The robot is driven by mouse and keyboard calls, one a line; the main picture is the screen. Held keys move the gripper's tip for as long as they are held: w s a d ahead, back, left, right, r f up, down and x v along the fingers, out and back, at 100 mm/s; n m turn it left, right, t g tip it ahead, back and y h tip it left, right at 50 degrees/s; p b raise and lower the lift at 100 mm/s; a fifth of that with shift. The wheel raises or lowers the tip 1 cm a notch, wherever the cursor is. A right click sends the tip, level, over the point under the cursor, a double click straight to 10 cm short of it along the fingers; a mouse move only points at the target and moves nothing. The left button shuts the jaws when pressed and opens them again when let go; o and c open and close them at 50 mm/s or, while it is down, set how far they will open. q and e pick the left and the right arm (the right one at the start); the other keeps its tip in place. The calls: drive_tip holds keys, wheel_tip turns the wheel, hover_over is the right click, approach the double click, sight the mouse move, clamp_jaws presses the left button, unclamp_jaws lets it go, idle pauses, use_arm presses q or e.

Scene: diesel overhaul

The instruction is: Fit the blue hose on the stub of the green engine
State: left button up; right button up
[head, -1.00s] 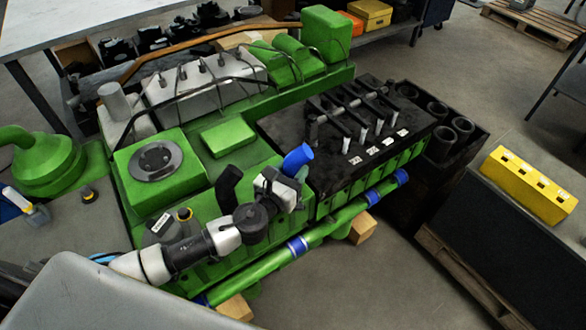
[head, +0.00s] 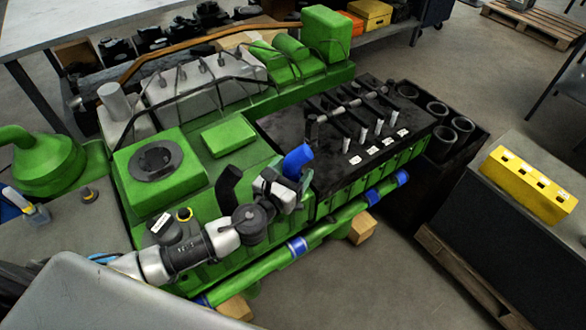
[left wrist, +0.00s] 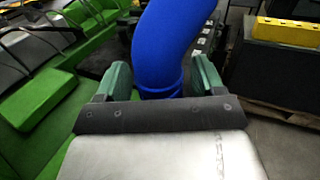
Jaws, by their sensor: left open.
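The blue hose (head: 297,160) is a short bent piece standing at the near side of the green engine (head: 200,200), beside the black engine cover. In the left wrist view the hose (left wrist: 170,45) rises between the two green fingers of my left gripper (left wrist: 157,80). The fingers are apart, one on each side of the hose's lower part. In the head view my left gripper (head: 293,186) is just below the hose, partly hidden by its own wrist. The stub cannot be made out. I cannot tell what the hose's lower end rests on. My right gripper is not in view.
A black bent pipe (head: 229,184) stands on the engine just left of my left gripper. A long green pipe with blue bands (head: 272,262) runs along the engine's near side. A yellow block (head: 528,186) lies on a dark crate at right. Open floor lies between.

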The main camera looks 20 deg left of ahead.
use_arm(q)
drive_tip(key=b+v, duration=0.1)
drive_tip(key=v, duration=0.9)
drive_tip(key=shift+s+b, duration=0.25)
drive_tip(key=shift+b, duration=0.05)
